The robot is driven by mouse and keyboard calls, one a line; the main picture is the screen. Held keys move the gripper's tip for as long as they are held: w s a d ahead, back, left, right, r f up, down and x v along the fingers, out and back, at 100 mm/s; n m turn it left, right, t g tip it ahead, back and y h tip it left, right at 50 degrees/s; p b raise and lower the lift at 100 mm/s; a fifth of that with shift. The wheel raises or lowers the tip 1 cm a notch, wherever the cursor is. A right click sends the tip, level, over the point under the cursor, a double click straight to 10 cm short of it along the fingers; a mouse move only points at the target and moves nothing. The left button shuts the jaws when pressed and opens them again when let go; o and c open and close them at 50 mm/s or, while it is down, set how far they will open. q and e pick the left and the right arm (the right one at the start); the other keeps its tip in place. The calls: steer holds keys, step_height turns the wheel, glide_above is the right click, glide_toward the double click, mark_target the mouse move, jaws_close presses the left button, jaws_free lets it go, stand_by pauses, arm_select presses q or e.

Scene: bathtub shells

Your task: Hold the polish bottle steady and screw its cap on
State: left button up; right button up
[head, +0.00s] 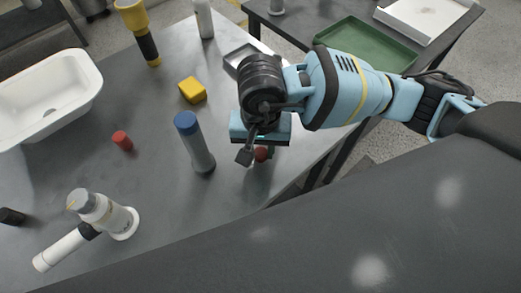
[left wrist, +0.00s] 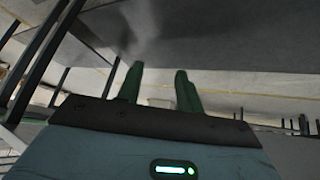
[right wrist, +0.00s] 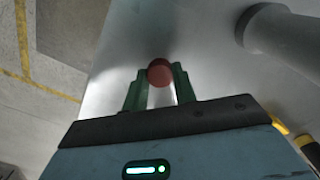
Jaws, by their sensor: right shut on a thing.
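My right gripper (head: 253,156) is low over the table near its right edge. It is shut on a red round cap (right wrist: 160,72), which also shows below the gripper in the head view (head: 262,154). A grey bottle with a blue top (head: 196,144) stands upright to the left of this gripper, apart from it; its grey body shows in the right wrist view (right wrist: 284,36). I cannot tell for sure which bottle is the polish bottle. My left gripper (left wrist: 159,80) is open and empty, seen only in its own wrist view, with dark surfaces and table legs around.
A small red cylinder (head: 122,140) and a yellow block (head: 192,90) lie on the metal table (head: 160,190). A white tool (head: 106,215) is at front left, a white basin (head: 52,92) at left.

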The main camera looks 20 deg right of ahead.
steer(key=shift+r, duration=0.8)
arm_select(q)
steer(key=shift+f+b, duration=0.65)
steer(key=shift+b, duration=0.05)
arm_select(e)
steer(key=s+a+r, duration=0.1)
steer(key=s+a, duration=0.1)
steer(key=s, duration=1.4)
steer(key=shift+a+r, duration=0.25)
steer(key=shift+a, duration=0.05)
arm_select(q)
steer(key=shift+s, duration=0.15)
arm_select(e)
steer(key=shift+w, duration=0.1)
